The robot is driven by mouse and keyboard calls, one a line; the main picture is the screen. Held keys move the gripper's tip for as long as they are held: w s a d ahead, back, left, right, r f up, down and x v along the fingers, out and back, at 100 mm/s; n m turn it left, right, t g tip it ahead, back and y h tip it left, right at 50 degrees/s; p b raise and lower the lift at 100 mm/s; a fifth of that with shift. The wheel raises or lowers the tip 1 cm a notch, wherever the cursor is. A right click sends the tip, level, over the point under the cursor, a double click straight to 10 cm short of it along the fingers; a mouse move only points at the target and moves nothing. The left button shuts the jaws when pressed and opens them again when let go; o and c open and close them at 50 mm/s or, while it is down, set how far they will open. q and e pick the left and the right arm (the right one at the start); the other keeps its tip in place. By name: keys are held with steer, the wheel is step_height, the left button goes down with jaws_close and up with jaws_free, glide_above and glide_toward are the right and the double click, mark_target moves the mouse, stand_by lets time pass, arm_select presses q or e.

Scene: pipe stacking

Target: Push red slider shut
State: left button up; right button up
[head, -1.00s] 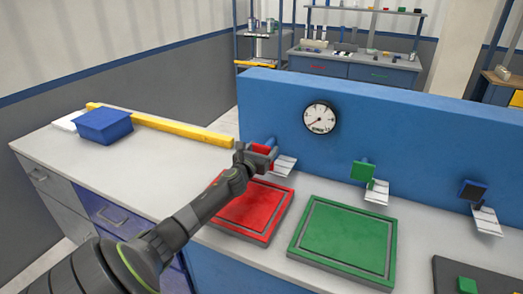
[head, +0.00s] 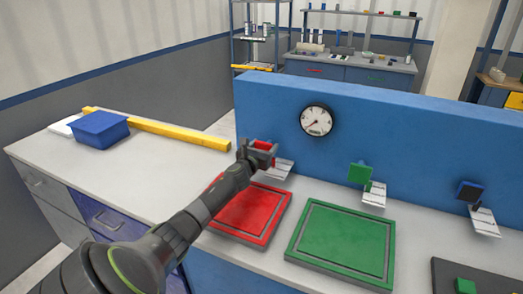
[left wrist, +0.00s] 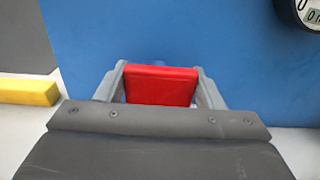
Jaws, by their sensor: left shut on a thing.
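The red slider (head: 265,145) sits at the blue panel, above a white tag and behind the red tray. In the left wrist view the red slider (left wrist: 160,86) lies between the two fingers, close to the blue panel. My left gripper (head: 258,149) is shut on it, with one finger at each side; it also shows in the left wrist view (left wrist: 161,88). A bluish piece shows just behind the slider in the wrist view; most of it is hidden. My right gripper is not in view.
The blue panel (head: 400,135) carries a gauge (head: 316,121), a green slider (head: 360,173) and a dark blue slider (head: 470,191). A red tray (head: 248,215) and a green tray (head: 340,240) lie in front. A yellow bar (head: 170,131) and blue bin (head: 99,129) lie left.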

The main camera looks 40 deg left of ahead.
arm_select(q)
steer(key=o, duration=1.4)
steer(key=shift+s, duration=0.1)
steer(key=v, duration=1.7)
steer(key=shift+s, duration=0.15)
steer(key=shift+c, duration=0.3)
